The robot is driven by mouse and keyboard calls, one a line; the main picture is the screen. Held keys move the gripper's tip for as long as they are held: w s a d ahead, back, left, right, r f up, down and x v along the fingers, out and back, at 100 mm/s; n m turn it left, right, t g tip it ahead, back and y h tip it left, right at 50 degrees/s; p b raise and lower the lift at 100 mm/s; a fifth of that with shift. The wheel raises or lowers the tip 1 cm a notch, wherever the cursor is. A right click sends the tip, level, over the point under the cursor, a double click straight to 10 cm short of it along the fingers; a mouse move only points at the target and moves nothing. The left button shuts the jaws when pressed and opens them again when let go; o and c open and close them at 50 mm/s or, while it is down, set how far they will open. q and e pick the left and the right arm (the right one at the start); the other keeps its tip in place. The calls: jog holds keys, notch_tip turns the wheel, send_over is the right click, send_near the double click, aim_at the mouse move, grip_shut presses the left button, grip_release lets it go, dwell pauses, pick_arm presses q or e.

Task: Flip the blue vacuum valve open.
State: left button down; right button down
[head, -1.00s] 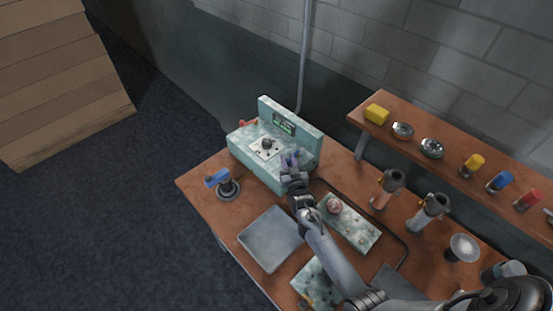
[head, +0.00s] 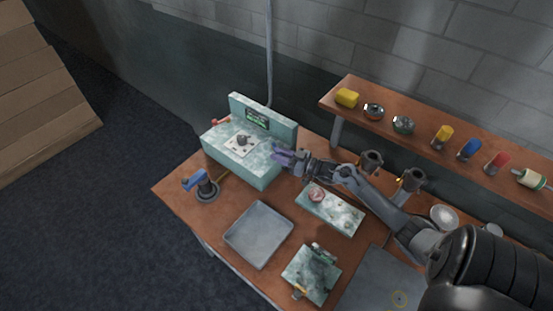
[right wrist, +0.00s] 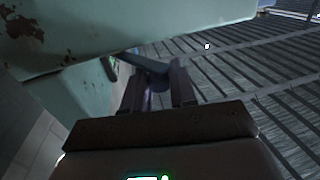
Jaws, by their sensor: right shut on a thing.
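The blue vacuum valve (head: 278,154) is a small blue-purple handle at the right side of the pale green machine (head: 262,170). It shows as a dark blue bar (right wrist: 148,64) beneath the machine's worn green edge in the right wrist view. My right gripper (head: 290,158) reaches in from the right, beside the machine, and is shut on the valve. Its two dark fingers (right wrist: 158,88) stand on either side of the blue part in the right wrist view. The fingers partly hide the valve, so its exact angle is hard to tell. My left gripper is not in view.
A red handle (head: 220,121) is on the machine's left side. A blue-topped torch-like tool (head: 205,187), a grey tray (head: 258,235) and green plates (head: 345,213) lie on the table. Holders stand below the shelf (head: 420,130).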

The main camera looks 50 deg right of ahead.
jog(key=shift+d+r+n+y, duration=0.2)
jog(key=shift+n+y, duration=0.2)
jog(key=shift+y, duration=0.2)
jog(key=shift+r, duration=0.1)
jog(key=c, duration=1.1)
grip_release()
jog(key=shift+o, duration=0.5)
jog(key=shift+s, duration=0.1)
notch_tip(320, 180, up, 4)
jog(key=shift+r, duration=0.15)
jog(key=s+d+r, duration=0.2)
jog(key=s+r, duration=0.4)
jog(key=s, duration=0.5)
jog(key=shift+s+d+r+p, duration=0.15)
jog(key=shift+d+r+p, duration=0.1)
jog(key=shift+d+p, duration=0.15)
jog(key=shift+c, duration=0.3)
